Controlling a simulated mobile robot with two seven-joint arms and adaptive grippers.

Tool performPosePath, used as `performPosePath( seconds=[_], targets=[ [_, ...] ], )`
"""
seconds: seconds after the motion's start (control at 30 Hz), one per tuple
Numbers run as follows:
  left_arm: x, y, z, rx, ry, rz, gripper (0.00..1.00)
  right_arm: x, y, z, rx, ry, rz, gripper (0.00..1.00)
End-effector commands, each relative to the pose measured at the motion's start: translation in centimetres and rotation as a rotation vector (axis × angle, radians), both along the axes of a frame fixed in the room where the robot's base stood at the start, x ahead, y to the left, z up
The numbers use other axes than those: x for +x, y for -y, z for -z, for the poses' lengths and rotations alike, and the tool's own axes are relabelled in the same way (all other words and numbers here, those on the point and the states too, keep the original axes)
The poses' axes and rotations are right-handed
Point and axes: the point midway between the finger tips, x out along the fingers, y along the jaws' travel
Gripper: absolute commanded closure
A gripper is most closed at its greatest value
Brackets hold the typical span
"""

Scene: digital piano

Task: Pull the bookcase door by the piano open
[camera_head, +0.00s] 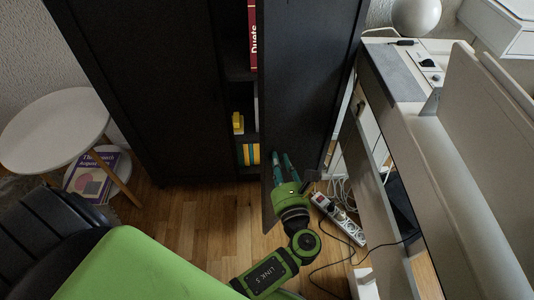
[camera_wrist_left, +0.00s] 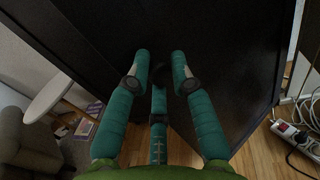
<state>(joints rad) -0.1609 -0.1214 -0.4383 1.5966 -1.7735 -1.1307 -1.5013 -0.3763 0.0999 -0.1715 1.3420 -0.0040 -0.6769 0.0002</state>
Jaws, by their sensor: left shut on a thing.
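The tall black bookcase (camera_head: 165,90) stands at the middle of the head view. Its right-hand door (camera_head: 305,80) stands ajar, with a gap along its left edge showing shelves inside. My left gripper (camera_head: 282,162) is at the lower part of this door, with its teal fingers against the dark panel. In the left wrist view the fingers (camera_wrist_left: 162,75) reach to the dark door (camera_wrist_left: 225,60). The gripper is shut on the door; the exact spot held is dark and partly hidden by the fingers. My right gripper is not in view.
The white piano (camera_head: 440,150) stands close on the right. A power strip (camera_head: 338,217) with cables lies on the wooden floor beside the door. A white round table (camera_head: 55,130) and a book (camera_head: 90,175) are at left. Floor before the bookcase (camera_head: 195,215) is clear.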

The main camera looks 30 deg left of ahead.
Motion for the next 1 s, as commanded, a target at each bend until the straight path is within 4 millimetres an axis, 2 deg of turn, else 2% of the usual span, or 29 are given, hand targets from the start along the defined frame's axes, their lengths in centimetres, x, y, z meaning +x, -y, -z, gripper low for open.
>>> performPosePath(
  seconds=[0.03,0.1,0.5,0.53,0.57,0.6,1.0],
  targets=[
    [0.67,1.02,-0.89,0.000,0.020,0.025,1.00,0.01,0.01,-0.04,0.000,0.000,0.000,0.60],
    [0.64,1.34,-0.90,0.000,0.021,0.025,1.00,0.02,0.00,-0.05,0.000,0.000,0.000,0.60],
    [0.60,1.60,-0.96,0.001,0.021,0.026,1.00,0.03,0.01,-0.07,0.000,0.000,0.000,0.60],
    [0.61,1.59,-0.96,0.001,0.022,0.025,0.73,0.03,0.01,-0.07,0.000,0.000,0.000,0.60],
    [0.60,1.58,-0.97,0.001,0.022,0.025,0.61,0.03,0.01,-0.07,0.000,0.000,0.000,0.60],
    [0.61,1.55,-0.97,0.001,0.022,0.024,0.54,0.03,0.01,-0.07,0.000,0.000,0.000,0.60],
    [0.24,1.37,-0.46,0.002,0.010,0.017,0.54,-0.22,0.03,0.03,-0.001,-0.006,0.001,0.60]
  ],
)
